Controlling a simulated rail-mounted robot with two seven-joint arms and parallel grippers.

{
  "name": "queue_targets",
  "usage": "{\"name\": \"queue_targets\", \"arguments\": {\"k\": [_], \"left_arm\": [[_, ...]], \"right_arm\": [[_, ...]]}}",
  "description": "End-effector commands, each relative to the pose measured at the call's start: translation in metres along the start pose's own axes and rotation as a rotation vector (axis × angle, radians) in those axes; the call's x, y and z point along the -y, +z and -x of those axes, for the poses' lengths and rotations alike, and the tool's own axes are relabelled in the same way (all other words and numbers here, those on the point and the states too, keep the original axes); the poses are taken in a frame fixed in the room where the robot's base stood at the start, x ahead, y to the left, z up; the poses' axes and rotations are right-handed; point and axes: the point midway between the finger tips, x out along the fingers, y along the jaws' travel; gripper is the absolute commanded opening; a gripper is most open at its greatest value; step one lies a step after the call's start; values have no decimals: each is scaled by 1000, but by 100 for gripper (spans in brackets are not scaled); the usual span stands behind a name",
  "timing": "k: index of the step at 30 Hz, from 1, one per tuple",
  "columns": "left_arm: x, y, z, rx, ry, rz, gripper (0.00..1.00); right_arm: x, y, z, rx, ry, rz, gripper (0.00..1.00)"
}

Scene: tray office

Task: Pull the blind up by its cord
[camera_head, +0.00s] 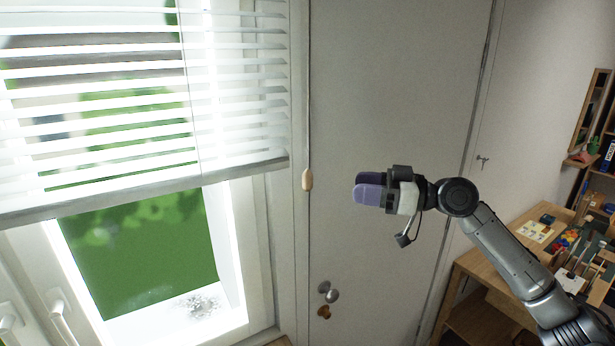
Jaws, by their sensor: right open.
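The white slatted blind (120,100) hangs over the upper part of the window at the left, its bottom rail (140,190) partway down and tilted in the picture. Its cord (306,110) hangs down to the right of the blind and ends in a wooden pull (307,180) in front of the door frame. My right gripper (368,189), with purple fingers, is open and empty. It is to the right of the pull at about the same height in the picture, apart from it. My left gripper is out of view.
A grey door (395,100) with a knob (331,295) stands behind the gripper. A wooden desk (520,235) with small items is at the lower right, with shelves (600,120) beyond. The space between gripper and pull looks clear.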

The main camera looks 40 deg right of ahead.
Motion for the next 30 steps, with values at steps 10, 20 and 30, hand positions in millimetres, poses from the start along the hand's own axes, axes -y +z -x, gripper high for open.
{"name": "queue_targets", "arguments": {"k": [10, 20, 30], "left_arm": [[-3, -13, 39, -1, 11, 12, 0], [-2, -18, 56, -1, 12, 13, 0], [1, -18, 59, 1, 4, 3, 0]], "right_arm": [[1, -7, -63, -3, -2, -1, 49], [0, -3, -106, -2, 1, -1, 49], [0, -1, -118, 0, 1, 0, 49]]}}
